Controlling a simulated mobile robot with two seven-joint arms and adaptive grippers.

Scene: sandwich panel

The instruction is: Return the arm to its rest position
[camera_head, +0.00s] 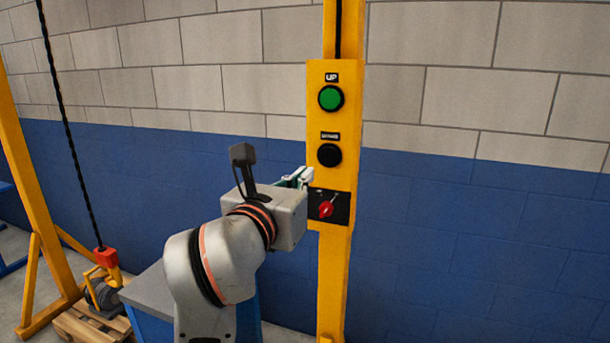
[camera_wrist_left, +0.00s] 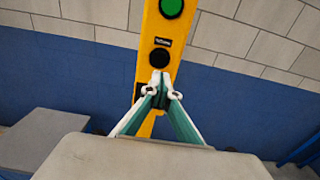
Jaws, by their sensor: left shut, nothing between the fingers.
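My left gripper (camera_head: 301,178) is raised in front of the yellow control post, just left of the red knob on its black plate (camera_head: 326,207). In the left wrist view its fingertips (camera_wrist_left: 160,84) are together, with nothing between them, and appear just below the black button (camera_wrist_left: 159,57). The post carries a green UP button (camera_head: 331,98) above a black button (camera_head: 329,155). I cannot tell whether the fingertips touch the post. The knob is hidden behind the fingers in the left wrist view. My right gripper is in neither view.
A yellow frame (camera_head: 28,190) stands at the left. A dark chain (camera_head: 66,120) hangs there to a red and yellow hook block (camera_head: 106,262) over a motor-like part on a wooden pallet (camera_head: 78,326). A grey-topped blue table (camera_head: 150,292) stands behind my arm. The wall's right side is clear.

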